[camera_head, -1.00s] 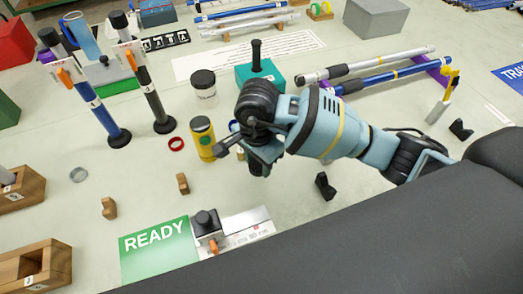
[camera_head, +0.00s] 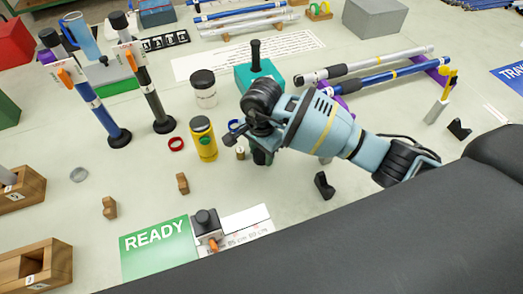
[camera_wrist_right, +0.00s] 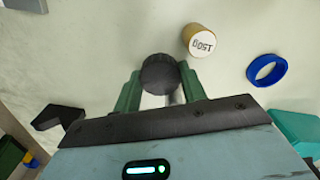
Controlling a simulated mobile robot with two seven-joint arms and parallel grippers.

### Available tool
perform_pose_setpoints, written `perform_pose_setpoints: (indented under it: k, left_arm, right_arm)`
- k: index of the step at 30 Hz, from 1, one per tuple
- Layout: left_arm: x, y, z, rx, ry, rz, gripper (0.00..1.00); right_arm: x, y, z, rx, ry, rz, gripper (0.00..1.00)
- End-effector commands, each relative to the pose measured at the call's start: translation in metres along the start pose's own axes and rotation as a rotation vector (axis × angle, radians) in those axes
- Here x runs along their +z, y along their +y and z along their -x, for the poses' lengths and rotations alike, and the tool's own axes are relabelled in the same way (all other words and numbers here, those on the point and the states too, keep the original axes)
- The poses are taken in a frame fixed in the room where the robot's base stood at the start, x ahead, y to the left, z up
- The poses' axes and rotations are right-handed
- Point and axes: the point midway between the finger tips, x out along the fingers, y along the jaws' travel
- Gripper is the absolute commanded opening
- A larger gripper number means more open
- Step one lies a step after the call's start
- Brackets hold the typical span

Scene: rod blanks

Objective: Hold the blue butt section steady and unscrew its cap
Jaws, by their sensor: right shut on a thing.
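A blue rod section (camera_head: 103,115) stands upright on a black base at the left, with an orange clip near its top. Another blue section (camera_head: 392,76) lies across purple rests at the right. Its near end is hidden behind my right arm, and I cannot tell which is the butt section. My right gripper (camera_head: 260,157) is low over the table, in front of the teal block. In the wrist view its green fingers are shut on a round black cap-like piece (camera_wrist_right: 159,73). What lies beneath the piece is mostly hidden. My left gripper is not in view.
A brass weight (camera_wrist_right: 199,41) and a blue ring (camera_wrist_right: 267,70) lie close to the fingers. A yellow jar (camera_head: 203,140), the teal block (camera_head: 252,77) and a black V-block (camera_head: 324,186) are near. A green READY mat (camera_head: 158,249) lies in front.

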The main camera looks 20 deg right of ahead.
Motion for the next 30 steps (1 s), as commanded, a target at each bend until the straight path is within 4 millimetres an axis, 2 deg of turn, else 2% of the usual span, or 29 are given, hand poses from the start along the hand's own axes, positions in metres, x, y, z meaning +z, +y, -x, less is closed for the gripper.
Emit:
perform_pose_setpoints:
  k: [9, 10, 14, 23, 26, 30]
  left_arm:
    - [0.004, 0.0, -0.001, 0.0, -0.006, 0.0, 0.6]
    - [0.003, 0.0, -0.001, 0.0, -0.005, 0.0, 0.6]
    - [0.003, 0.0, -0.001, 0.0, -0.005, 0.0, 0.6]
    - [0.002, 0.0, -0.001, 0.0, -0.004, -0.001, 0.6]
    - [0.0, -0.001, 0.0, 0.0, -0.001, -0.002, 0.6]
    - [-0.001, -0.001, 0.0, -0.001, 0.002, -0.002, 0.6]
  right_arm:
    - [0.0, 0.0, -0.004, 0.0, 0.0, -0.001, 0.14]
    - [0.0, 0.0, -0.003, 0.0, 0.0, -0.001, 0.45]
    - [0.0, 0.0, -0.003, -0.001, 0.0, -0.001, 0.62]
    - [0.0, 0.0, -0.002, -0.001, 0.0, -0.001, 0.63]
    - [0.0, -0.001, 0.005, -0.003, 0.001, 0.0, 0.63]
    - [-0.001, -0.001, 0.025, -0.005, 0.003, 0.0, 0.63]
